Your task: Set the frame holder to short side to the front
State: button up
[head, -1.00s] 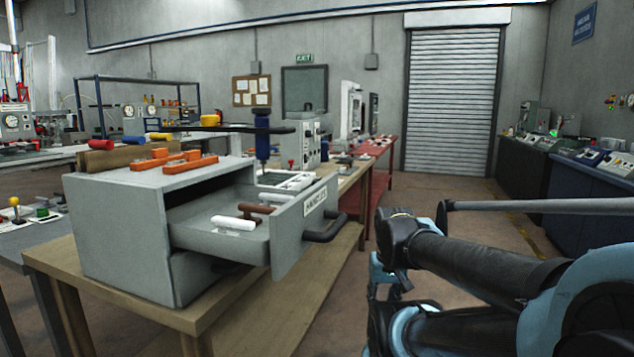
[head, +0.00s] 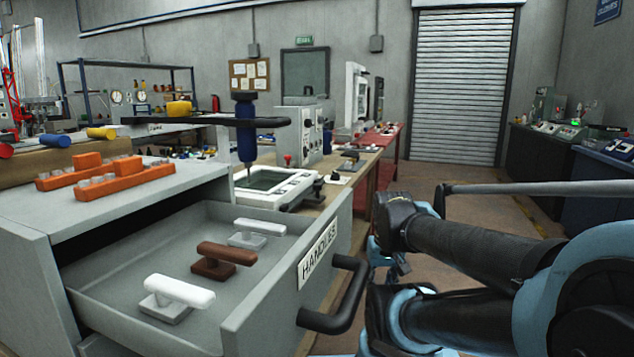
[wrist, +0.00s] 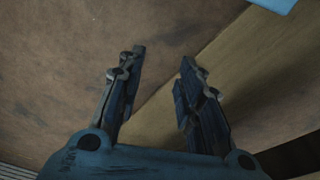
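A white frame-like device with a grey-green rectangular window (head: 272,181) lies on the bench behind the open drawer. It may be the frame holder; its lower left part is hidden by the drawer. I cannot tell which of its sides faces front. A dark blue upright tool (head: 245,140) stands in front of its left end in the picture. My gripper (wrist: 163,56) is open and empty in the wrist view, above bare brown floor and a paler tan strip. The gripper is not seen in the head view, where only my arm shows at right.
A grey drawer labelled HANDLES (head: 318,255) stands open, with a white handle (head: 180,290), a brown handle (head: 226,252) and a pale handle (head: 259,227) inside. Its black pull (head: 345,300) sticks out near my arm. Orange blocks (head: 105,172) lie on the cabinet. Floor is clear toward the shutter (head: 463,90).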

jog(key=shift+w, duration=0.25)
jog(key=shift+o, duration=1.8)
notch_tip(320, 180, up, 2)
jog(key=shift+a+r, duration=0.15)
jog(key=shift+r, duration=0.05)
notch_tip(320, 180, up, 33)
jog(key=n+g, duration=0.2)
jog(key=n, duration=0.2)
send_over(317, 184)
jog(key=f, duration=1.6)
jog(key=shift+w+f, duration=0.2)
jog(key=shift+f, duration=0.2)
grip_shut()
